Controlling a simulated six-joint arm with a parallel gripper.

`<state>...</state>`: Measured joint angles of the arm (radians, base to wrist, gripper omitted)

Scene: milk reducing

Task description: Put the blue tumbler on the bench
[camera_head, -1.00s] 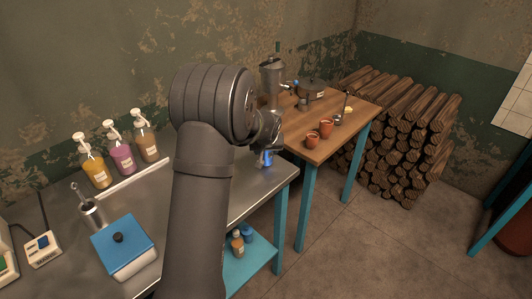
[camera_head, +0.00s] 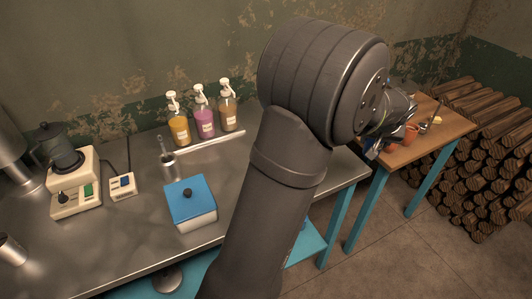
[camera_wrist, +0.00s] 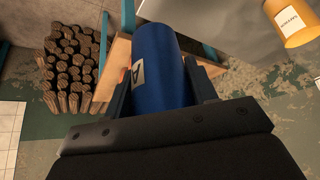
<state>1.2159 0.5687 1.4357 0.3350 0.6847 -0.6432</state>
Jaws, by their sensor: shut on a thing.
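The blue tumbler (camera_wrist: 160,65) fills the middle of the wrist view, with a pale label on its side. My gripper (camera_wrist: 163,85) is shut on it, one finger along each side. In the head view my gripper (camera_head: 385,138) is mostly hidden behind my wrist, near the right end of the metal-topped bench (camera_head: 95,225) and the wooden table. Only a small blue bit of the tumbler shows there. I cannot tell its exact height.
The wooden table (camera_head: 440,133) holds orange cups (camera_head: 409,135). Logs (camera_head: 480,150) are stacked at right. Bare metal lies at front left.

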